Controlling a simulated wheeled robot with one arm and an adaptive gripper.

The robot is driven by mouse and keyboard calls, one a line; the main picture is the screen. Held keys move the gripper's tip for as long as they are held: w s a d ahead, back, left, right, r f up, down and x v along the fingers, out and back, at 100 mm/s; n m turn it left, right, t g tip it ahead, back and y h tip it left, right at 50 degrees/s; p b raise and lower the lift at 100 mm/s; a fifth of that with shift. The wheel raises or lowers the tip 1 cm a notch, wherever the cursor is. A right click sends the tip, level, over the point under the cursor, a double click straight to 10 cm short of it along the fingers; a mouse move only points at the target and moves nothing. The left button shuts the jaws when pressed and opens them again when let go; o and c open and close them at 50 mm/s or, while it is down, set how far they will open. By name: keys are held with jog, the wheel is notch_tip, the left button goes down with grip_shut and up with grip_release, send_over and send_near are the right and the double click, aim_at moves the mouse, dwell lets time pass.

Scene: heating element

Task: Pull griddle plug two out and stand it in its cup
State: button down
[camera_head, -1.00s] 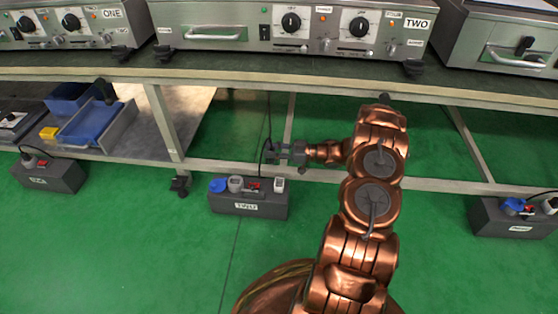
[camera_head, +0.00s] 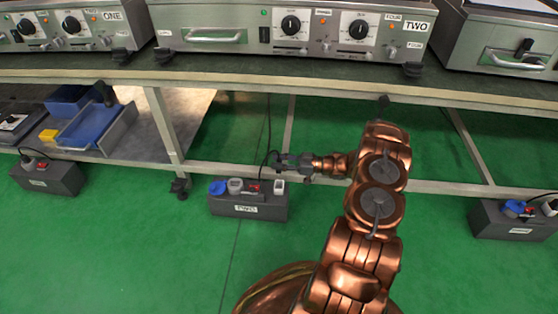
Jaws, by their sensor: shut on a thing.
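The box labelled TWO (camera_head: 247,210) stands on the green floor under the table's front edge. On its top are a blue cap (camera_head: 217,187), a round grey fitting (camera_head: 235,185), a red switch (camera_head: 254,187) and a pale upright piece (camera_head: 279,187) at the right end, which may be the cup. My gripper (camera_head: 278,160) is just above the box's right part, reaching in from the right, and is shut. The plug in my gripper is small, dark and mostly hidden by the fingers.
The table (camera_head: 330,85) carries griddles above, with a table rail (camera_head: 225,168) running behind my gripper. A similar box (camera_head: 48,180) stands at left and another (camera_head: 512,220) at right. Blue bins (camera_head: 85,128) lie on the lower shelf. The green floor in front is clear.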

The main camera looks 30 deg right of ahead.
aim_at(279, 171)
jog(key=shift+f+b, duration=0.4)
jog(key=shift+f, duration=2.3)
jog(key=shift+f, duration=2.35)
dwell(0.5)
jog(key=c, duration=0.7)
grip_release()
jog(key=shift+d, duration=0.1)
jog(key=v, duration=1.2)
